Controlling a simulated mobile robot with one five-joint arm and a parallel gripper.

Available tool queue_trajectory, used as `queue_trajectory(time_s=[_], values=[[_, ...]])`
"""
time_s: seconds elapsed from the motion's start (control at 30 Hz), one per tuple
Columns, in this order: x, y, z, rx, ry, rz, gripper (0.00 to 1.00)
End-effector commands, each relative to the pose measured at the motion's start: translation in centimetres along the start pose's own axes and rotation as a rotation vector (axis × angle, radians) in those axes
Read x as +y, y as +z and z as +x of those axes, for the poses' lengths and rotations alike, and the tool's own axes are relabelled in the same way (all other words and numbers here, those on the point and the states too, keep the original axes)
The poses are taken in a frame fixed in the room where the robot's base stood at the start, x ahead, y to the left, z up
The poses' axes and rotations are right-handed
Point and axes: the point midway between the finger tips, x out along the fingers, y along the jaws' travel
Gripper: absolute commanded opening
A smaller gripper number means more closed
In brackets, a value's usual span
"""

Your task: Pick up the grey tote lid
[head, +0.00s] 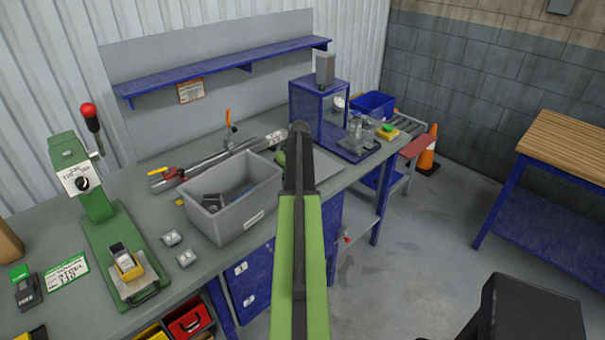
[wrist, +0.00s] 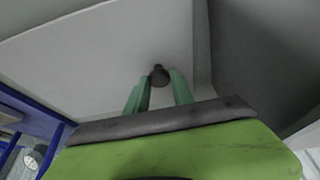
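The grey tote lid (head: 322,163) is a flat light grey panel on the bench, right of the grey tote, partly hidden behind my arm in the head view. In the wrist view the pale lid (wrist: 90,60) fills much of the upper picture, with a dark round knob (wrist: 158,75) on it. My gripper (wrist: 159,78) has its two green fingers apart, one on each side of the knob. I cannot tell whether they press on it. In the head view my gripper (head: 299,135) is above the lid, its fingers mostly hidden.
The open grey tote (head: 238,222) with dark parts inside stands left of my arm. A blue cabinet (head: 318,107) stands behind the lid. A green press (head: 108,240) is at the left.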

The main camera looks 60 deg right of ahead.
Motion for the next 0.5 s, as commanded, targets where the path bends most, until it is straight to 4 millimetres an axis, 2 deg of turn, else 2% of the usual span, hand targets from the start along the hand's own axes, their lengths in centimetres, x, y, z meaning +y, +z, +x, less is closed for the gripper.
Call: queue_trajectory(time_s=[0.03, 0.17, 0.5], values=[[0.0, 0.01, 0.0, 0.0, 0.0, 0.0, 0.18], [0.02, 0.02, 0.0, 0.0, 0.0, 0.0, 0.01], [0.06, 0.05, -0.01, 0.0, 0.0, 0.001, 0.0]])
